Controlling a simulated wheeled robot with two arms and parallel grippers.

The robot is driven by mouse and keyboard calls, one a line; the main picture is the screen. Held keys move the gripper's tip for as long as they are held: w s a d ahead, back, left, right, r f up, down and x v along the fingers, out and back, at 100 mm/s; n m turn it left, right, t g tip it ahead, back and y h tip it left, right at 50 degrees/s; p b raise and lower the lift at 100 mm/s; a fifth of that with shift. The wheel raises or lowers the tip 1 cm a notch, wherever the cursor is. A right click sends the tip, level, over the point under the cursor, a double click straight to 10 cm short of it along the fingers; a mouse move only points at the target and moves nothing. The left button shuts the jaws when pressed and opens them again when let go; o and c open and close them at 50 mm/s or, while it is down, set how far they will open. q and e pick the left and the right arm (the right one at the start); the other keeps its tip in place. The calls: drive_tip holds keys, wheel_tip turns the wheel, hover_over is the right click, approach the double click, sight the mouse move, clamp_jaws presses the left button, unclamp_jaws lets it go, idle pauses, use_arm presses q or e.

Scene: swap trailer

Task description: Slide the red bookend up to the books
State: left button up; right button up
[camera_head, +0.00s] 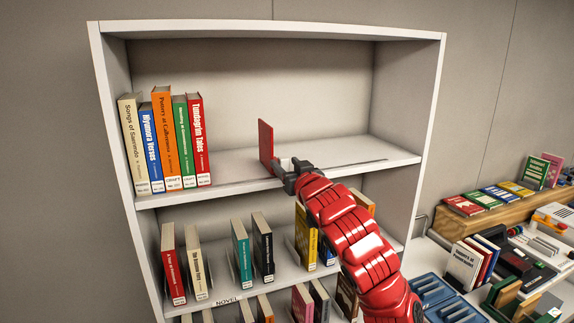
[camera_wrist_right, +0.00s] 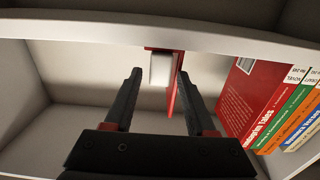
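The red bookend (camera_head: 266,147) stands upright on the top shelf, right of the books with a gap between. A white block (camera_head: 287,162) sits against its right side. The row of books (camera_head: 168,142) stands at the shelf's left end. My right gripper (camera_head: 289,178) is at the shelf's front edge by the bookend's right side. In the right wrist view the gripper (camera_wrist_right: 159,76) is open, its fingers apart on either side of the white block (camera_wrist_right: 160,69) and the bookend (camera_wrist_right: 174,90), with no clear contact. My left gripper is out of view.
The white bookcase (camera_head: 277,27) has more books on the lower shelf (camera_head: 205,290). A table with books and blue trays (camera_head: 432,290) stands at the right.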

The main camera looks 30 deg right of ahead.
clamp_jaws()
idle(1.2)
